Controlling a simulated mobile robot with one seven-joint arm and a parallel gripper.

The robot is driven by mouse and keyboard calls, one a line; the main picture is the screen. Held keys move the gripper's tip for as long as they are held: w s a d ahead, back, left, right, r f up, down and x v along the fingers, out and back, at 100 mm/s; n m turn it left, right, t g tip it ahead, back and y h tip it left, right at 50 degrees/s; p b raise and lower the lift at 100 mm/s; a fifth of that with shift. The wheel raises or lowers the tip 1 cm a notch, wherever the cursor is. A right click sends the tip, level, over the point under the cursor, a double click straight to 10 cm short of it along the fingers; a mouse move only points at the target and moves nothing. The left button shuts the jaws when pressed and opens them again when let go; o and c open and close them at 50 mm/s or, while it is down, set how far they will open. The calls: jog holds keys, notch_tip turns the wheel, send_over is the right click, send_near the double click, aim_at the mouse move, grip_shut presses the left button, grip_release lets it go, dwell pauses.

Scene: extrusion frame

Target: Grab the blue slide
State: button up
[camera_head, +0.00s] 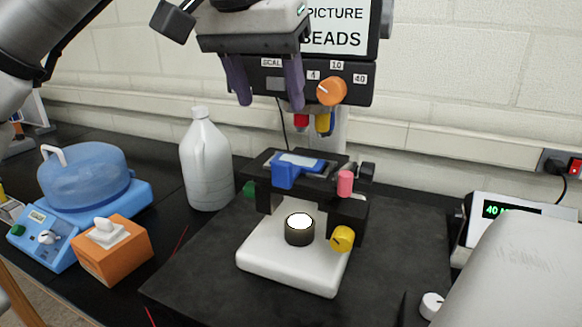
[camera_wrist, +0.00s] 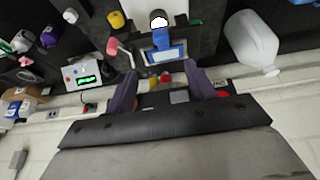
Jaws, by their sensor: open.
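The blue slide (camera_head: 284,176) lies on the black stage of the microscope, above the white base (camera_head: 290,268) with its lit round lamp (camera_head: 299,222). In the wrist view the blue slide (camera_wrist: 170,52) shows beyond the fingertips, between them in the picture. My gripper (camera_head: 270,105) has two purple fingers, spread apart with nothing between them. It hangs above the stage, apart from the slide, in front of the microscope head. In the wrist view my gripper (camera_wrist: 160,72) also shows its fingers apart.
Microscope objectives (camera_head: 323,124), an orange knob (camera_head: 331,91) and a pink knob (camera_head: 345,183) are close by. A white jug (camera_head: 206,165) stands left of the stage. An orange tissue box (camera_head: 113,250) and a blue device (camera_head: 82,205) stand further left. A display box (camera_head: 507,212) is at right.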

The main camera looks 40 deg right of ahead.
aim_at(282, 161)
jog(key=shift+a+p+x, duration=0.15)
jog(key=shift+p+x, duration=0.2)
jog(key=shift+x, duration=3.1)
jog(key=shift+a+p+x, duration=0.1)
jog(key=shift+p+x, duration=0.2)
jog(key=shift+x, duration=3.15)
jog(key=shift+w+a, duration=0.1)
jog(key=c, duration=1.1)
jog(key=shift+o, duration=0.2)
